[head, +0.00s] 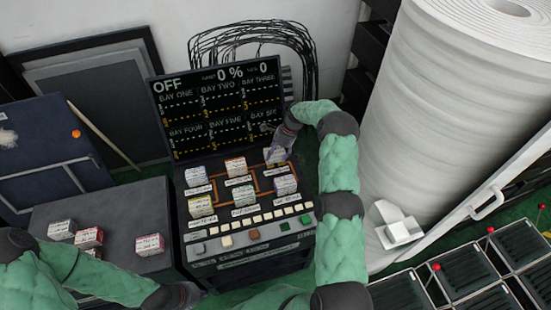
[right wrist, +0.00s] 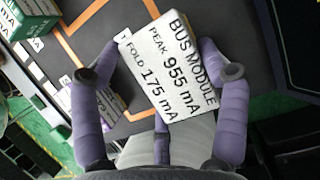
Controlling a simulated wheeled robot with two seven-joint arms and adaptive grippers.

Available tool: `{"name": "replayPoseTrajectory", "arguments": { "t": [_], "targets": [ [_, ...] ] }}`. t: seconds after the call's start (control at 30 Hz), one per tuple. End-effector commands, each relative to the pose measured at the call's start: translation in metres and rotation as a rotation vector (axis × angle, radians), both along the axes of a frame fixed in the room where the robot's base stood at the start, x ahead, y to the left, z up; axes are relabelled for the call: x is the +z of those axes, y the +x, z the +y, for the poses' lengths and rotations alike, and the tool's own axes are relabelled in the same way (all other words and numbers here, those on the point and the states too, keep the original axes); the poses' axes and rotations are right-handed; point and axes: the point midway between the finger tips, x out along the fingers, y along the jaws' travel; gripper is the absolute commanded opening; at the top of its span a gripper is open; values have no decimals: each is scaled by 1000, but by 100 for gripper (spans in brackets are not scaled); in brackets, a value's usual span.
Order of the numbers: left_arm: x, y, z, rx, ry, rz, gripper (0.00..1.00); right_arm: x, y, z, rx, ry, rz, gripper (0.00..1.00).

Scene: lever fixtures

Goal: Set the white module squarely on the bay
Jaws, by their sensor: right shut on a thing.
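The white module (right wrist: 172,72), printed "BUS MODULE, PEAK 955 mA, FOLD 175 mA", is between the purple fingers of my right gripper (right wrist: 160,75), which is shut on it. In the head view my right gripper (head: 277,154) is at the back right place of the console deck, under the screen's "BAY THREE" column. The fingers partly cover the module there. I cannot tell whether its underside touches the deck. In the right wrist view it looks turned relative to the picture edges. My left gripper (head: 186,294) is low at the left front of the console; its fingers are unclear.
The console deck (head: 225,187) has orange outlines and several other labelled modules, with a button row in front. Its screen (head: 217,108) reads OFF and 0 %. A dark side table (head: 115,200) holds several boxes. A large white roll (head: 450,120) stands right of my right arm.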

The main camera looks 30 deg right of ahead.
Motion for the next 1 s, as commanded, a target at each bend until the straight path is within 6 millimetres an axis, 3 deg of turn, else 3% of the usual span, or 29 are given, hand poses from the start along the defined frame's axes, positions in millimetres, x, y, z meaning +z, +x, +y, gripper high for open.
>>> {"name": "replayPoseTrajectory", "arguments": {
  "t": [0.03, 0.1, 0.5, 0.53, 0.6, 1.0],
  "targets": [
    [-8, 0, 0, 0, 0, 0, 0, -13, -1, 1, 1, 2, 4, 38],
    [-12, 0, 0, 0, 0, 1, 0, -21, -1, 2, 1, 2, 4, 38],
    [-13, 0, 0, 0, 0, 0, 0, -24, -1, 1, 0, 2, 3, 38],
    [-13, 0, 0, 0, 0, 0, 0, -24, -1, 1, 1, 2, 4, 81],
    [-12, 0, 0, 0, 0, 0, 0, -24, -1, 1, 1, 2, 4, 99],
    [-11, 0, 0, 0, 0, 0, 0, -22, -1, 1, 0, 2, 3, 99]
  ]
}}
